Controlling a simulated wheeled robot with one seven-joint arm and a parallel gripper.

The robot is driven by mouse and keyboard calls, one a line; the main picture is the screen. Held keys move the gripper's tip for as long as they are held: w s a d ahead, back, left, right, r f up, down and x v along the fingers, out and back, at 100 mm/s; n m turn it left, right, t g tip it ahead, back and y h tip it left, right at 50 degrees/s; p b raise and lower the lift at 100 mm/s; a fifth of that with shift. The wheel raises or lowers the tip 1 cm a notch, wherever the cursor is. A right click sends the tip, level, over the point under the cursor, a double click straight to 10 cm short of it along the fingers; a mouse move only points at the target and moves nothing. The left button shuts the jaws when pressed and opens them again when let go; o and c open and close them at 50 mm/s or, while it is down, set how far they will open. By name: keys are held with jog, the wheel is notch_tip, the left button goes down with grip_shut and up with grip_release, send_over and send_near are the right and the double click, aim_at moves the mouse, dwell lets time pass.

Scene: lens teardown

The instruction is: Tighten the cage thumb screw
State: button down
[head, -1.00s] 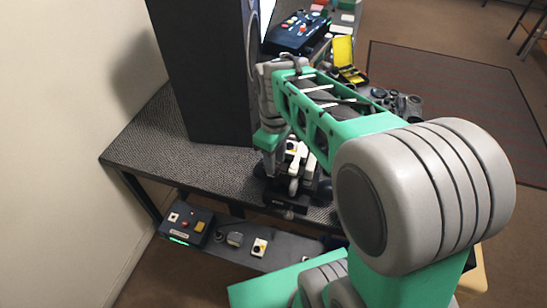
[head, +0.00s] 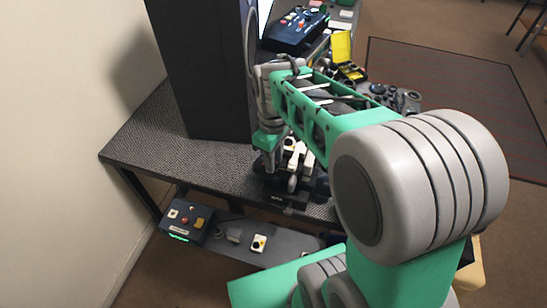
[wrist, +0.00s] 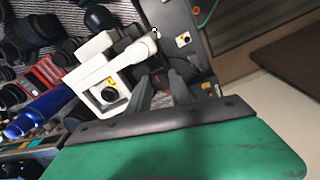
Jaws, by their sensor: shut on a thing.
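My gripper (wrist: 166,88) is shut on a small dark part with a reddish face, which appears to be the cage thumb screw (wrist: 160,79); the fingers hide much of it. Beside it, left in the wrist view, is a white fixture (wrist: 118,62) with a white arm and a black round knob on a yellow patch. In the head view my gripper (head: 268,145) points down at the left side of this fixture (head: 292,160), on a black base (head: 285,194) near the table's front edge. The screw cannot be made out there.
A tall dark cabinet (head: 200,70) stands close behind my gripper on the table (head: 150,150). A control box (head: 296,30), an open yellow case (head: 342,48) and dark round parts (head: 400,98) lie farther back. A lower shelf holds another box (head: 187,220).

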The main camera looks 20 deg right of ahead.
jog(key=shift+m, duration=0.4)
jog(key=m, duration=0.3)
jog(key=shift+m+b, duration=0.3)
jog(key=m, duration=0.9)
jog(key=shift+b, duration=0.4)
jog(key=shift+a+r+m, duration=0.1)
jog(key=shift+m, duration=2.2)
jog(key=c, duration=1.5)
grip_release()
jog(key=shift+o, duration=0.2)
